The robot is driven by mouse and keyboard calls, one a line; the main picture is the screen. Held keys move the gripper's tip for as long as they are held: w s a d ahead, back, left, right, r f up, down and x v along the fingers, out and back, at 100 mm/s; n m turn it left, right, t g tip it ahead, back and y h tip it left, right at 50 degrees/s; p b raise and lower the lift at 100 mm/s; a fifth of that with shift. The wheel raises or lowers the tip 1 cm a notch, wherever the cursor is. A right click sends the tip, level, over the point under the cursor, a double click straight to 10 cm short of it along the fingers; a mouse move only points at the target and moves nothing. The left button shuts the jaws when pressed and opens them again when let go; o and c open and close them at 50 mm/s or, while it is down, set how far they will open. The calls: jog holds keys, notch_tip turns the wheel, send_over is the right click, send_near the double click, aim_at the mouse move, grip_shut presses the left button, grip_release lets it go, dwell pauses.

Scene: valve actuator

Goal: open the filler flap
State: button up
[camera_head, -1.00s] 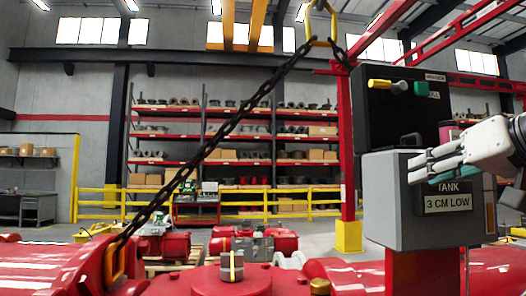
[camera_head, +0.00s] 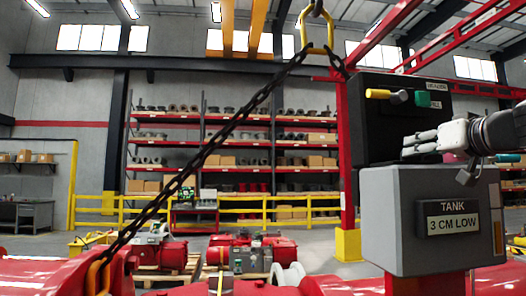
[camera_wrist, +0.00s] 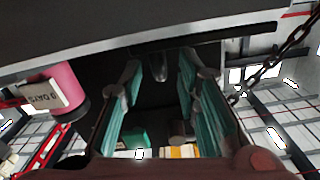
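The grey tank box (camera_head: 430,240), labelled "TANK 3 CM LOW", stands at the right in the head view. No flap can be clearly made out on it. My gripper (camera_head: 408,146) is just above the box top, fingers pointing left. In the wrist view, which looks upside down, my gripper (camera_wrist: 162,70) has its teal-padded fingers apart. A small grey knob-like piece (camera_wrist: 158,70) shows between the fingertips, by a dark edge below the grey surface (camera_wrist: 150,25). I cannot tell whether it belongs to the flap or whether the fingers touch it.
A black box (camera_head: 375,120) with a yellow handle (camera_head: 378,94) and a green knob (camera_head: 422,99) stands behind the tank box. A pink cylinder (camera_wrist: 68,92) shows at the left of the wrist view. A chain (camera_head: 205,150) hangs across the left. Red machinery (camera_head: 50,275) fills the front.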

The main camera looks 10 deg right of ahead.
jog(key=shift+w+a+p, duration=0.1)
jog(key=shift+w+p, duration=0.2)
jog(key=shift+w, duration=1.2)
grip_shut()
